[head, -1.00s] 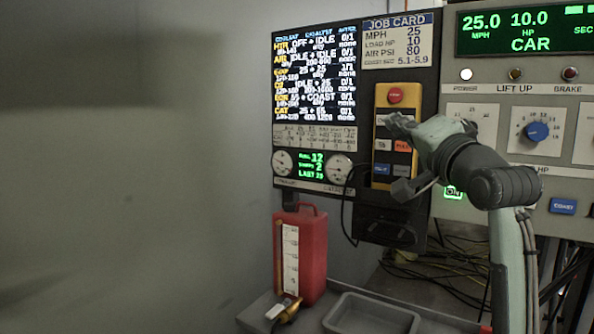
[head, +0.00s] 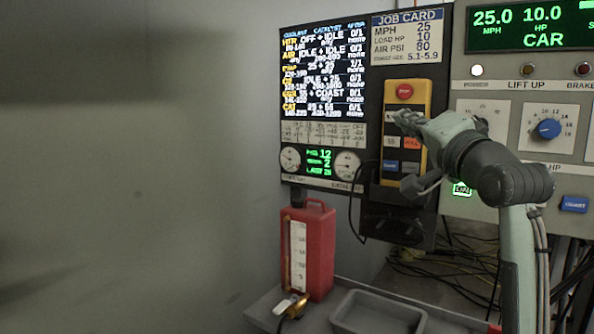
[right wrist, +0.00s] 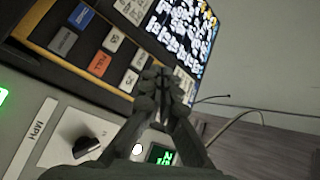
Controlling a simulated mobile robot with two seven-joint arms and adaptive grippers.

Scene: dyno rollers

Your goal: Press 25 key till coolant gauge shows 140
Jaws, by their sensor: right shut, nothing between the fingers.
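A yellow-framed key pendant (head: 421,95) hangs on the dark panel, with a red stop button (head: 404,91) on top and white, orange and blue keys below. My right gripper (head: 400,118) is shut and empty, its fingertips over the upper key row; contact cannot be told. In the right wrist view the shut fingertips (right wrist: 165,75) lie over the pendant's end, beside white keys and an orange key (right wrist: 100,64). The coolant gauge (head: 290,160) is the left dial; its reading is too small. My left gripper is not in view.
A test-sequence screen (head: 323,75) and job card (head: 407,38) are above and beside the pendant. The console (head: 490,160) with its blue knob (head: 547,129) stands right. A red jug (head: 318,250) and a grey tray (head: 375,312) are below. The left wall area is clear.

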